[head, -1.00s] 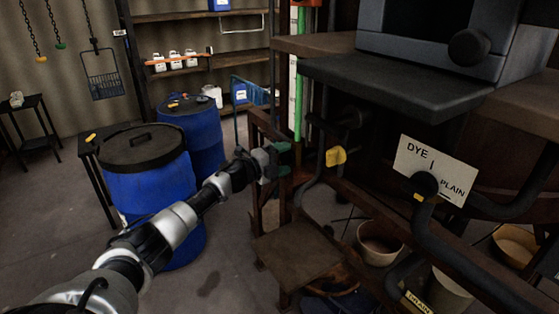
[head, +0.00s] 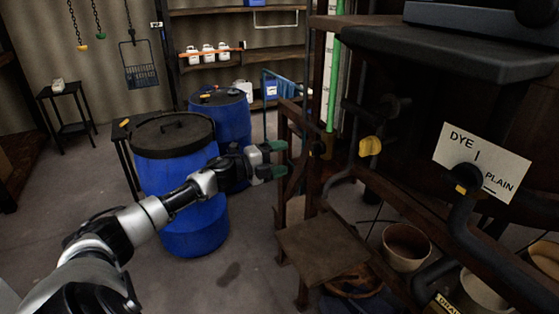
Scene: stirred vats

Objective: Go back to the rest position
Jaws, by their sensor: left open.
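My left gripper (head: 279,159) is at the end of my arm, which comes in from the lower left. Its green-tipped jaws are open and look empty, pointing right toward the wooden frame (head: 291,190) of the vat stand. I cannot tell how far the jaws are from the frame. A yellow valve handle (head: 370,146) is to the right of the gripper, apart from it. My right gripper is not in view.
Two blue drums stand behind my arm, the nearer one (head: 180,180) with a black lid. A wooden step (head: 322,245) and a bucket (head: 406,246) are low at the right. A sign (head: 482,160) reads "DYE / PLAIN".

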